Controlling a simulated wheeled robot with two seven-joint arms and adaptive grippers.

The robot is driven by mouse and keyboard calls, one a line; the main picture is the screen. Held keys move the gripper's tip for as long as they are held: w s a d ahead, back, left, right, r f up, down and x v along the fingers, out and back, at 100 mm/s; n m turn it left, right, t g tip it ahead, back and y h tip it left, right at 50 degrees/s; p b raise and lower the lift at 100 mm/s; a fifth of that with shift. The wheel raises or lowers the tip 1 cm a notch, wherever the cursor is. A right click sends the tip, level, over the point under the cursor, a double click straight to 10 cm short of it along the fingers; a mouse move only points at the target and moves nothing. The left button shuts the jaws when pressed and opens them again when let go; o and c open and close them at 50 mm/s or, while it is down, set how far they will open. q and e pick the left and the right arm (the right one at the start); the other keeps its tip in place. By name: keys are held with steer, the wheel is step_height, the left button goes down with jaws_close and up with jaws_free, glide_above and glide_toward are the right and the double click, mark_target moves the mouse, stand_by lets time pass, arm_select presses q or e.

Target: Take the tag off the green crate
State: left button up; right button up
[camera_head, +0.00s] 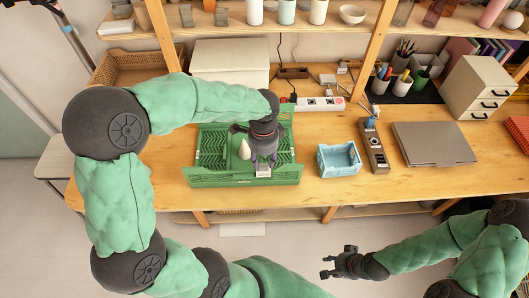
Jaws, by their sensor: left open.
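The green crate (215,178) stands on the wooden table near its front edge. A small pale tag (262,173) shows at the crate's front wall, right of its middle. My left gripper (263,162) is open and points down over the front part of the crate, right at the tag. I cannot tell whether its fingers touch the tag, and the gripper hides part of the crate's inside. My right gripper (328,266) is open and empty, in front of the table and away from the crate.
A white power strip (320,104) lies behind. A wicker basket (130,68) is at the back left. Shelf posts rise behind.

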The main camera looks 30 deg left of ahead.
mark_target(264, 166)
arm_select(q)
step_height(264, 166, down, 7)
steer(key=shift+f+b, duration=0.2)
steer(key=shift+b, duration=0.8)
jaws_close()
